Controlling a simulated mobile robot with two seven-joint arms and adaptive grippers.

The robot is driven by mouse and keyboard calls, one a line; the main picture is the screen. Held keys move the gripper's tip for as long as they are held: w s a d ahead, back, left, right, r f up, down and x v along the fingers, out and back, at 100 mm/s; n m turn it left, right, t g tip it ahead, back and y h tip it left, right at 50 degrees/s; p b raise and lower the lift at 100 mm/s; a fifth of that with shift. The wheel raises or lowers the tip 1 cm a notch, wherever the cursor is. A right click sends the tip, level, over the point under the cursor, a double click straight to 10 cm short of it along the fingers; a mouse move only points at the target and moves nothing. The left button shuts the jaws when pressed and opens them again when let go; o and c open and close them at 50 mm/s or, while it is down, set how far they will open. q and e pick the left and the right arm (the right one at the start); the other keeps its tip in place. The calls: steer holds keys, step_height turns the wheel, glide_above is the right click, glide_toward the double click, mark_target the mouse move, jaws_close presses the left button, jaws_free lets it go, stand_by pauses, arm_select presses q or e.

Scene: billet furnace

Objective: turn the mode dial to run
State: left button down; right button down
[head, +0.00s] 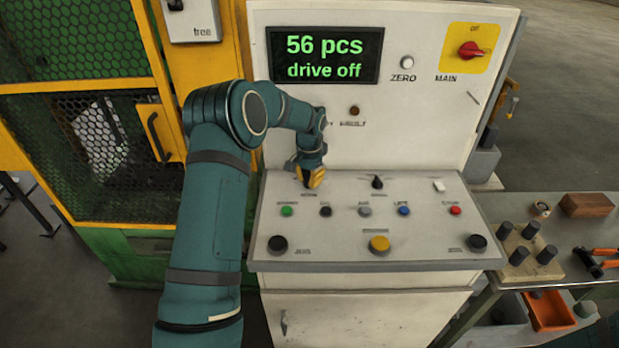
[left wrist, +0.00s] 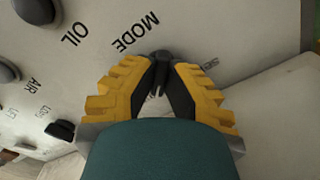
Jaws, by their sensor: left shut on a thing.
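The mode dial (left wrist: 160,57) is a small black knob on the pale sloping desk, beside the printed word MODE in the left wrist view. My left gripper (left wrist: 160,82) has its yellow and black fingers shut on the dial from both sides. In the head view my left gripper (head: 312,180) is at the back left of the desk and hides the dial. Small lettering by the dial is partly covered or too small to read, so I cannot tell which setting the dial points to. My right gripper is not in view.
The screen (head: 324,56) reads "56 pcs" and "drive off". The control desk (head: 330,232) carries several coloured buttons and another black knob (head: 377,182) right of my gripper. A red main switch (head: 470,50) sits on a yellow plate. A side table (head: 585,238) stands at right.

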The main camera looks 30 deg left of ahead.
arm_select(q)
steer(key=shift+f, duration=0.15)
stand_by(0.3)
steer(key=c, duration=1)
jaws_free()
step_height(320, 180, up, 12)
